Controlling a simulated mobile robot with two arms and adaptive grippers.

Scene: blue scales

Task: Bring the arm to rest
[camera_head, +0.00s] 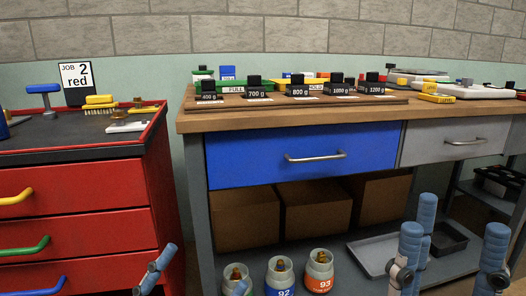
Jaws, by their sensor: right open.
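My right gripper (453,228) is at the bottom right, in front of the lower shelf. Its blue-grey fingers stand upright and wide apart. It is open, and I see nothing held between them. The palm and arm behind it are below the picture. Of my left gripper, only a blue-grey finger (156,270) shows clearly at the bottom, in front of the red cabinet's right side. The rest of it is mostly cut off, so its opening cannot be judged.
A wooden bench (290,115) carries several black weights and scales. Its blue drawer (300,155) is shut. A red cabinet (75,190) stands left. Several jars, including orange 93 (318,273), stand low in the middle. A grey tray (375,256) lies on the lower shelf.

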